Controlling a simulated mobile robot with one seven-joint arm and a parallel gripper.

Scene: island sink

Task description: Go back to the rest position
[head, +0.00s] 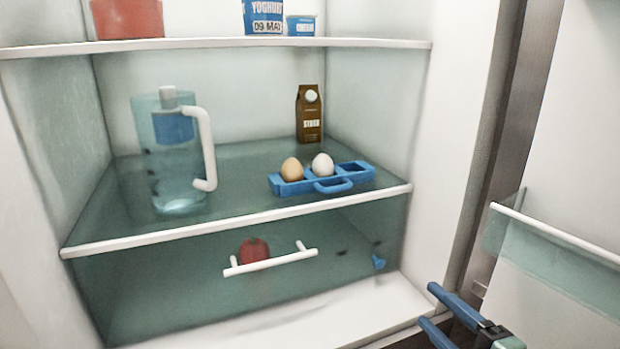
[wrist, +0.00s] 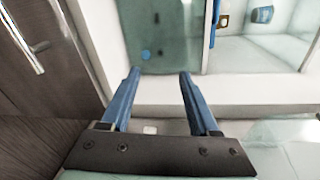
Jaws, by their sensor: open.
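My gripper (head: 434,309) is at the lower right of the head view, in front of the fridge's right edge. Its two blue fingers are apart with nothing between them. In the wrist view my gripper (wrist: 158,80) also shows open and empty, with the fridge interior beyond the fingertips. It touches nothing that I can see.
The open fridge holds a pitcher (head: 170,150), a brown carton (head: 309,115) and a blue egg tray (head: 333,186) with two eggs. Below is a clear drawer (head: 170,290) with a white handle (head: 270,260) and a red item (head: 254,250). The door shelf (head: 560,237) stands right of my gripper.

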